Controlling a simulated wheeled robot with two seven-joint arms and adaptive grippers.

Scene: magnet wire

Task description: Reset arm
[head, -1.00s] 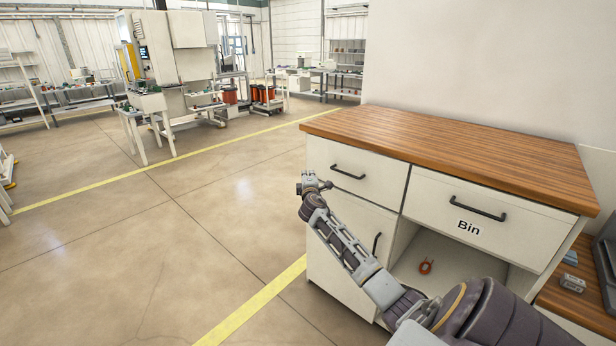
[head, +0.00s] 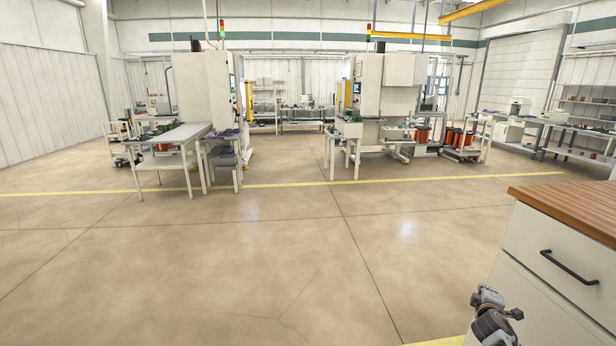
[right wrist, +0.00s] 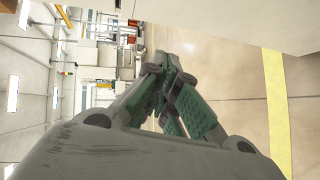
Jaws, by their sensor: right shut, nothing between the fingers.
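My right gripper (head: 488,300) shows at the lower right of the head view, in front of the white cabinet (head: 545,285). In the right wrist view its green-padded fingers (right wrist: 163,65) are together at the tips, with nothing between them. It is held in the air, clear of the floor. My left gripper is in neither current view.
The cabinet has a wooden top (head: 575,205) and a drawer with a black handle (head: 570,267) at the right edge. Open concrete floor (head: 250,260) lies ahead and left, crossed by a yellow line (head: 270,185). White machines (head: 205,90) and tables (head: 180,135) stand farther back.

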